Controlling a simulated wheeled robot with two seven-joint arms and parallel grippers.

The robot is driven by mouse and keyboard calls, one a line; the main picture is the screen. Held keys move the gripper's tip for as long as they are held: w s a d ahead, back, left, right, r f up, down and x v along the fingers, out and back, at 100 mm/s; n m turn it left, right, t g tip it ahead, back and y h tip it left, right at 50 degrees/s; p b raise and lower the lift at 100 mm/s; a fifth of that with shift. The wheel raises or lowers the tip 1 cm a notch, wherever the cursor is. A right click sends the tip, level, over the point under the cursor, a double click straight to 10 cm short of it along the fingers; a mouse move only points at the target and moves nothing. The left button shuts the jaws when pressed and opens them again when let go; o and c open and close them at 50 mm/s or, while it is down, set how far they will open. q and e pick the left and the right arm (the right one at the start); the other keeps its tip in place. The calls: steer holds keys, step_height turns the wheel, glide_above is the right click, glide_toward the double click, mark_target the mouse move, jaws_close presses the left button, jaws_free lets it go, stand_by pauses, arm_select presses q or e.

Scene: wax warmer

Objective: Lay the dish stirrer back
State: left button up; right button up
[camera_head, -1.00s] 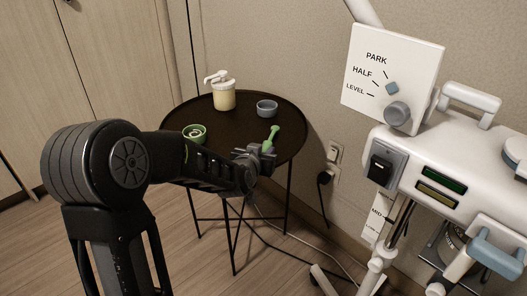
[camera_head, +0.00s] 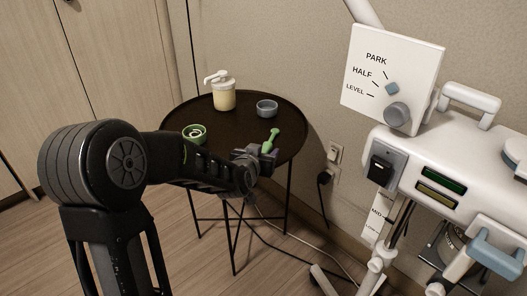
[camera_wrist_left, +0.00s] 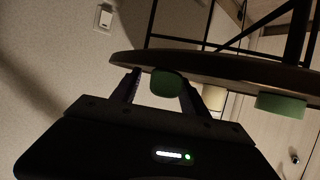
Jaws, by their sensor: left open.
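The green stirrer (camera_head: 271,138) is at the front right of the dark round table (camera_head: 235,125), its paddle end pointing away and its lower end partly hidden by my left gripper (camera_head: 262,156). In the left wrist view, the left gripper (camera_wrist_left: 160,92) is open, and a rounded green end of the stirrer (camera_wrist_left: 166,85) shows between its fingers, close to the table edge (camera_wrist_left: 230,68). I cannot tell whether the stirrer lies fully on the table. A green dish (camera_head: 194,133) stands at the table's left. My right gripper is out of view.
A cream pump bottle (camera_head: 224,94) and a small grey bowl (camera_head: 267,107) stand toward the table's back. A white machine (camera_head: 450,160) with a lettered panel (camera_head: 393,78) fills the right. The table's middle is clear.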

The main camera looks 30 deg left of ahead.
arm_select(q)
steer(key=p+v, duration=0.2)
steer(key=v, duration=0.5)
steer(key=shift+s+r, duration=0.15)
steer(key=shift+s, duration=0.05)
stand_by(0.7)
